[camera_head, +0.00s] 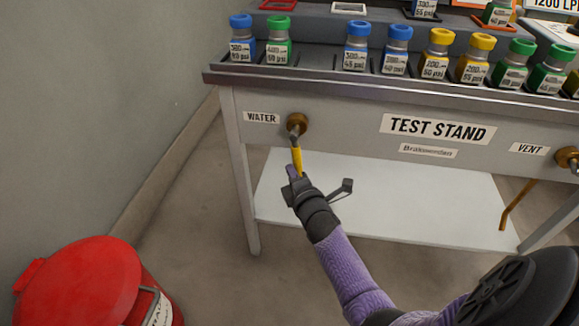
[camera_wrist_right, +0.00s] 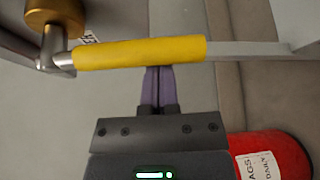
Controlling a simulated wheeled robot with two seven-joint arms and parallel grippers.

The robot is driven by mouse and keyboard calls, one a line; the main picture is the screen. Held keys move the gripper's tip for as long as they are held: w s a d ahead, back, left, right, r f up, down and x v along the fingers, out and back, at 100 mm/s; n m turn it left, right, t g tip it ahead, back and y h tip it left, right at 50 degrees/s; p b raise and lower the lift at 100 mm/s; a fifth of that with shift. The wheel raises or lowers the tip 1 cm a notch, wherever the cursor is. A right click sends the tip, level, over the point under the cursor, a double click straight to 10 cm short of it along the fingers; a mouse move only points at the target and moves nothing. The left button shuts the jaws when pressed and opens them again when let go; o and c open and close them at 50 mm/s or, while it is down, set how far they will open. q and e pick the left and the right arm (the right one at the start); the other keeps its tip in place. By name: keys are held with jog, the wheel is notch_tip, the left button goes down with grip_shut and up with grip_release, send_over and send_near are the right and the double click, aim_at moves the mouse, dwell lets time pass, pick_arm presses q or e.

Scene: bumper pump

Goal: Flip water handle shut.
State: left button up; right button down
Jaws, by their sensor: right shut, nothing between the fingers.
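In the right wrist view the yellow grip (camera_wrist_right: 140,52) lies across the picture, with the brass valve (camera_wrist_right: 58,12) at upper left. My right gripper (camera_head: 292,174) is at the handle's lower end in the head view. In the wrist view its purple fingers (camera_wrist_right: 157,72) are together, with nothing between them. Their tips reach the grip's edge; I cannot tell whether they touch it. My left gripper is not in view.
The test stand's top (camera_head: 330,82) holds several blue, green and yellow capped bottles. A second valve (camera_head: 567,157) with a yellow lever is at the right by the VENT label (camera_head: 528,148). A white lower shelf (camera_head: 400,205) is below. A red bin (camera_head: 80,285) stands at lower left.

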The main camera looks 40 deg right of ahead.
pick_arm(q)
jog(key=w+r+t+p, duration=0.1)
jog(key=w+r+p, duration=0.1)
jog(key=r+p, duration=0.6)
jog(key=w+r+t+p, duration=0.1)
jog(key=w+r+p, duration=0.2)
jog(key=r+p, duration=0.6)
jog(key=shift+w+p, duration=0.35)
jog(key=shift+p, duration=0.3)
pick_arm(e)
jog(key=s+d+r+n+g+h, duration=0.3)
jog(key=s+d+r+n+g, duration=0.3)
jog(key=r+n+g, duration=0.2)
jog(key=shift+s+n+h, duration=0.35)
jog(key=shift+n+h, duration=0.05)
jog(key=shift+n, duration=0.8)
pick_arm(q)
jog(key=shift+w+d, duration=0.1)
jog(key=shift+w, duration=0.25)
pick_arm(e)
jog(key=shift+a+f, duration=0.1)
